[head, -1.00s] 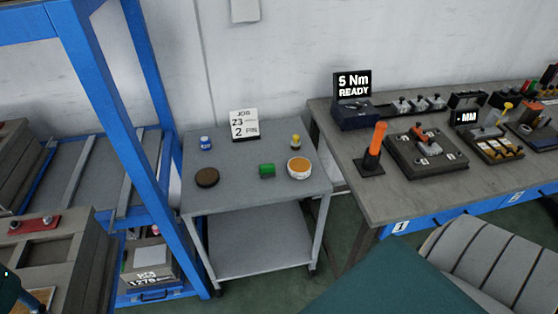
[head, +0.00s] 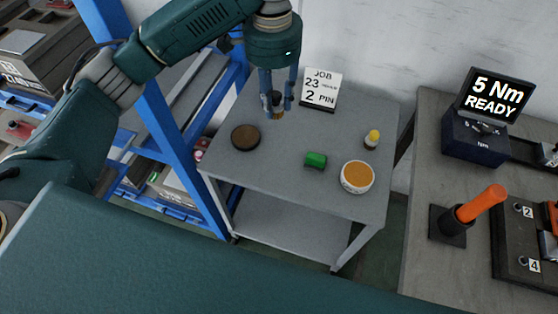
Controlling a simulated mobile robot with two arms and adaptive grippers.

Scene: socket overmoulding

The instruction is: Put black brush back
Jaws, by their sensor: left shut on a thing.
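My left gripper (head: 276,102) hangs over the back left of the grey cart. It points down and is shut on a dark thing with a tan lower end, which looks like the black brush (head: 277,112). The brush is upright; I cannot tell whether its lower end touches the cart top. A round dark brown disc (head: 245,138) lies on the cart just left and in front of the gripper. My right gripper is out of view.
The cart (head: 290,180) also bears a green block (head: 315,160), a white tub with orange content (head: 357,177), a yellow-capped bottle (head: 372,139) and a job card (head: 320,92) behind the gripper. A blue rack post (head: 170,135) stands left; a workbench (head: 425,190) is right.

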